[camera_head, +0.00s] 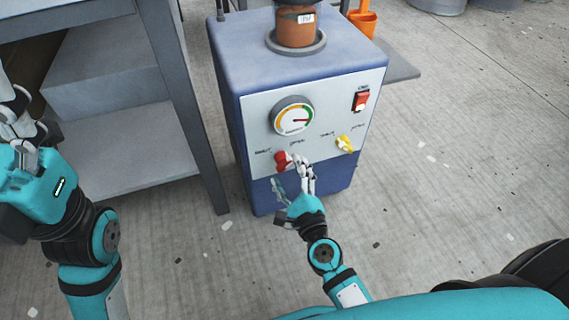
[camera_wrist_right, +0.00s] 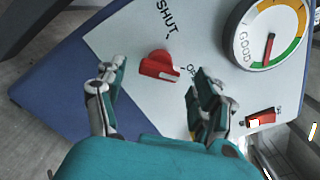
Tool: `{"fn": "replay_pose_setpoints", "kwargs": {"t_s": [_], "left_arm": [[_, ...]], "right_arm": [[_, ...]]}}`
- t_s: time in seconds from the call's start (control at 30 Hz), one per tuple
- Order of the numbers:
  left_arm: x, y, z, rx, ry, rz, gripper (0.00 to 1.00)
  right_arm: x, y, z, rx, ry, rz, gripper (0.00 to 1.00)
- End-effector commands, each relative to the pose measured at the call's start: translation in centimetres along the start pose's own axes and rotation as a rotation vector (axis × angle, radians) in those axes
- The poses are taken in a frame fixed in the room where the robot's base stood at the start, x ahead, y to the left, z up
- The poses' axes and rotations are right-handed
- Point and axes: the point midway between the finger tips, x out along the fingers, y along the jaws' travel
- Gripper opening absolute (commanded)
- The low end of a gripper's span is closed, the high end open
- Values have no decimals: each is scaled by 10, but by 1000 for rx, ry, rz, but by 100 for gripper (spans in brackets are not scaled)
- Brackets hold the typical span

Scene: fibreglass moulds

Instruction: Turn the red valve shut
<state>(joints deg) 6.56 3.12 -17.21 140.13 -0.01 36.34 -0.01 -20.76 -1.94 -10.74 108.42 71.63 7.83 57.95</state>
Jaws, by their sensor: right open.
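The red valve (camera_head: 281,161) is a knob low on the left of the white panel on a blue machine. In the right wrist view the red valve (camera_wrist_right: 160,65) lies ahead of the space between my fingers, with a "SHUT" label above it and a partly hidden "OPEN" label to its right. My right gripper (camera_head: 302,164) is open just right of the valve in the head view; no grip on it shows. The valve's exact setting is hard to read. My left gripper (camera_head: 25,128) is at the far left, away from the machine, its jaw state unclear.
The panel also carries a round gauge (camera_head: 293,117), a yellow valve (camera_head: 344,143) and a red switch (camera_head: 361,100). A brown pot (camera_head: 296,30) stands on top of the machine. A grey shelf unit (camera_head: 175,90) stands left. The floor at right is mostly clear.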

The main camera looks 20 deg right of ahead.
Motion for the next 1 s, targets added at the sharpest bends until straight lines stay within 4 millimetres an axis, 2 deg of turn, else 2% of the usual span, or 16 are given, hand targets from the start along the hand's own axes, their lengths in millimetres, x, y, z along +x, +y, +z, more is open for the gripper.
{"fn": "replay_pose_setpoints", "kwargs": {"t_s": [0.1,0.2,0.57,0.67,1.0], "left_arm": [[0,0,0,-1,0,-1,87],[0,0,-1,-1,1,-1,87],[-1,0,0,-1,-2,-2,87],[-1,0,0,-1,-3,-2,87],[-2,0,1,-1,-7,2,87]], "right_arm": [[18,0,0,0,1,-2,70],[27,0,0,1,0,0,70],[32,0,0,-1,0,1,70],[32,0,0,-1,0,1,59],[32,0,0,-1,0,1,15]]}}
